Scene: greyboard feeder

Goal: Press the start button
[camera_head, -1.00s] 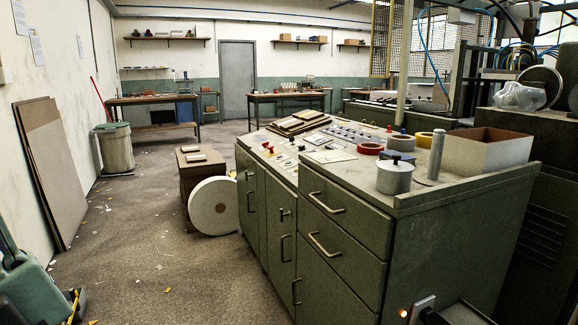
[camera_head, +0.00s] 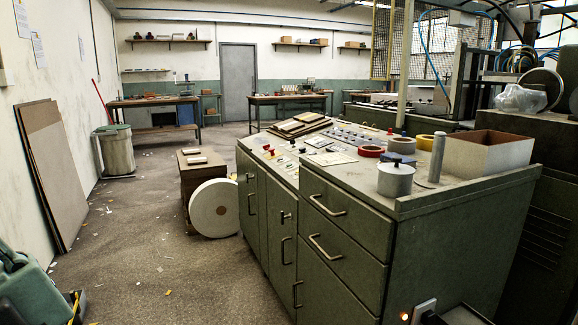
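The green-grey control console (camera_head: 412,205) stands at the centre right, with drawers and cabinet doors on its front. Its sloped control panel (camera_head: 296,152) carries several small buttons and knobs, including a red one (camera_head: 267,148) near the left edge. More small controls (camera_head: 352,134) sit in rows farther back. The buttons are too small to tell which one is the start button. My gripper is not in view, and nothing is seen touching the panel.
A white roll (camera_head: 214,208) stands on the floor beside a small stack (camera_head: 201,173). Floor (camera_head: 165,262) left of the console is mostly clear.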

